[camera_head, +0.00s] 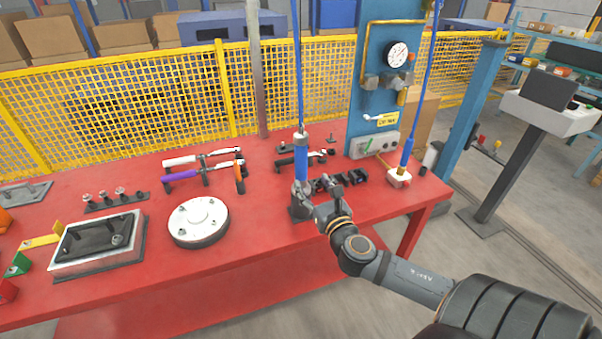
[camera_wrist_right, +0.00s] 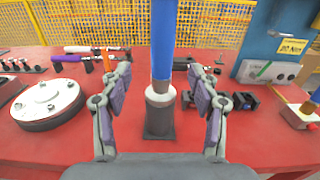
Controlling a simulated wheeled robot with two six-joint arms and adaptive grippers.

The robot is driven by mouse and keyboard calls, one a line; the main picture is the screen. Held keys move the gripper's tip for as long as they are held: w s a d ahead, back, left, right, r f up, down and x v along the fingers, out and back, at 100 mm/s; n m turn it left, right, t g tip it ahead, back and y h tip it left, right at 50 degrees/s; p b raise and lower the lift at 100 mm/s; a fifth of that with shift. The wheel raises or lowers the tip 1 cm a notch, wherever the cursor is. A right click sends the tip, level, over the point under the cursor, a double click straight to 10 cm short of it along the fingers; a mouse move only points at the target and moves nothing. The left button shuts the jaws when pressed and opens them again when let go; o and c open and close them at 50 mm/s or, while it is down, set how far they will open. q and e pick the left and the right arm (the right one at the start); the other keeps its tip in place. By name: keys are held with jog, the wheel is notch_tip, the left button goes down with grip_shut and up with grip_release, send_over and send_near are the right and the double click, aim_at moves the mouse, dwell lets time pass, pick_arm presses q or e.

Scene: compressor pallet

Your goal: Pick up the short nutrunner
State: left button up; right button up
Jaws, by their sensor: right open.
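A blue upright nutrunner (camera_head: 301,163) hangs on a blue hose, with its lower end at a dark stand (camera_head: 298,212) on the red table. In the right wrist view its blue body (camera_wrist_right: 163,45) runs down the middle to a grey metal collar above the dark stand (camera_wrist_right: 160,125). My right gripper (camera_head: 317,190) is open, close to the nutrunner's lower part. In the right wrist view its two fingers (camera_wrist_right: 160,92) stand left and right of the tool, apart from it. I cannot tell whether the tool is fully between the fingertips. My left gripper is not in view.
A round white-topped flange (camera_head: 199,216) and racked purple and white wrenches (camera_head: 205,170) lie left on the red table (camera_head: 262,232). Black parts (camera_head: 345,178) sit just right of the stand. A second hose tool (camera_head: 406,152) and blue panel (camera_head: 372,60) are at right.

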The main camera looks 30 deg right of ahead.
aim_at(303, 168)
jog(key=x, duration=0.4)
jog(key=shift+w+d, duration=0.2)
jog(key=shift+w, duration=0.1)
jog(key=shift+f+p+x, duration=0.15)
jog(key=shift+p+x, duration=0.05)
jog(key=shift+x, duration=0.8)
jog(key=shift+f+p+x, duration=0.2)
jog(key=shift+x, duration=0.85)
jog(key=shift+f+p+x, duration=0.15)
jog(key=shift+p+x, duration=0.05)
jog(key=shift+x, duration=0.8)
jog(key=shift+d, duration=0.1)
jog(key=shift+s+r, duration=0.1)
jog(key=shift+s, duration=0.05)
jog(key=shift+c, duration=0.2)
grip_shut()
jog(key=shift+r, duration=0.1)
